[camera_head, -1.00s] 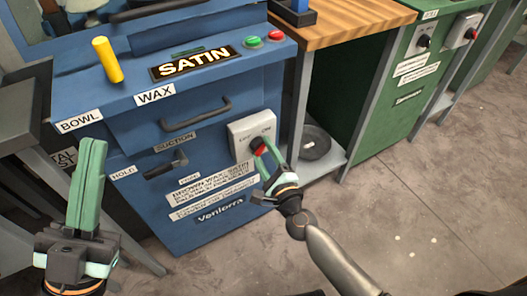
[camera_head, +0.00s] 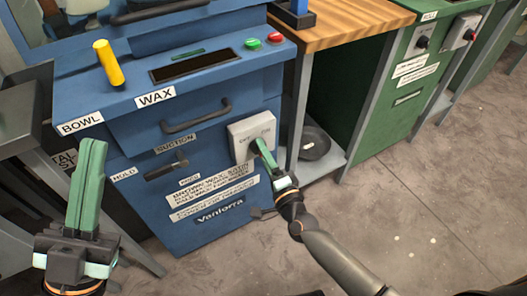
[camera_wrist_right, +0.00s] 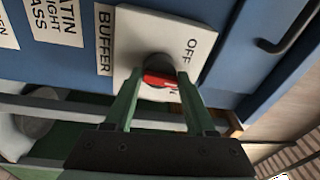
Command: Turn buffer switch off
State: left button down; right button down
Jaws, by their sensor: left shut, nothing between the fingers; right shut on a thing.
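The buffer switch is a pale plate (camera_head: 241,131) on the front of the blue cabinet, with markings at its upper left and upper right. In the right wrist view its dark round knob with a red grip (camera_wrist_right: 157,80) shows below the word OFF, beside a BUFFER label (camera_wrist_right: 104,40). My right gripper (camera_head: 263,151) is at the plate, its green fingers closed on the knob's grip, one on each side; they hide the knob in the head view. My left gripper (camera_head: 89,150) is shut and empty, pointing up at the left, apart from the cabinet.
The blue cabinet (camera_head: 210,105) carries a yellow handle (camera_head: 108,63), a dark display (camera_head: 195,66), and green (camera_head: 253,43) and red (camera_head: 276,38) buttons. A dark bowl (camera_head: 314,142) sits on the low shelf at right. A green cabinet (camera_head: 405,95) stands further right; floor in front is clear.

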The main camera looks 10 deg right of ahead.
pick_arm(q)
jog(key=r+p, duration=0.2)
jog(key=r, duration=0.1)
jog(key=shift+a+p, duration=0.2)
jog(key=shift+p, duration=0.15)
pick_arm(e)
jog(key=n+y, duration=0.1)
jog(key=n, duration=0.4)
jog(key=n+y, duration=0.1)
jog(key=n, duration=0.4)
jog(key=shift+d+f+n, duration=0.1)
jog(key=shift+f+n, duration=0.05)
jog(key=shift+n, duration=0.15)
pick_arm(q)
jog(key=shift+w+f+n+y, duration=0.3)
jog(key=shift+w+f+y, duration=0.25)
jog(key=shift+f+y, duration=0.2)
pick_arm(e)
jog(key=c, duration=0.6)
grip_release()
jog(key=shift+d, duration=0.1)
jog(key=o, duration=0.3)
pick_arm(q)
jog(key=shift+s+r, duration=0.15)
jog(key=shift+r, duration=0.1)
